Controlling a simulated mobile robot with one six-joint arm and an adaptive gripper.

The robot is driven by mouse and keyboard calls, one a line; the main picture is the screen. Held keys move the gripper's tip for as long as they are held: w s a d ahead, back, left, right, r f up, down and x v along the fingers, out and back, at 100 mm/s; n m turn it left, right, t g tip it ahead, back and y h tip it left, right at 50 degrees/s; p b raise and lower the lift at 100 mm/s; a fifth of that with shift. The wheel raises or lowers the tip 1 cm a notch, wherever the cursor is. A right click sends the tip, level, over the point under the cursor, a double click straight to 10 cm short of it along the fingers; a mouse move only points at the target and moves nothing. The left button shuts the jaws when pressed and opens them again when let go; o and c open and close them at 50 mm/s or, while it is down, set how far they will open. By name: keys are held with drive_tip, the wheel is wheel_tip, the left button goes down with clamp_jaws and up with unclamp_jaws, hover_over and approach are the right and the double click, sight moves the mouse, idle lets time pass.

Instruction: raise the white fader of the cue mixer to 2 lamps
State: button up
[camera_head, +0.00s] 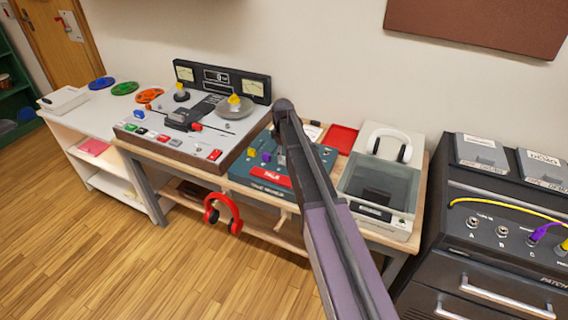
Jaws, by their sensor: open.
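The cue mixer (241,171) is a teal box on the wooden bench, with a red label (272,178) on its front part. A yellow cap (251,153) and a purple cap (266,157) show on its top. A small pale piece stands right of the purple cap, close to my arm; I cannot tell whether it is the white fader. My arm crosses in front of the mixer and hides its middle and part of its right side. No lamps can be made out. My gripper's fingers are not visible.
A tape machine (180,148) stands left of the mixer. A grey clear-lidded unit (399,226) stands close on its right, with white headphones (390,133) behind. A red tray (340,138) lies behind the mixer. Red headphones (212,214) hang below the bench. A black patch cabinet (455,250) stands right.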

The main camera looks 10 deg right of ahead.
drive_tip(key=shift+f+b, duration=1.15)
drive_tip(key=shift+f, duration=0.3)
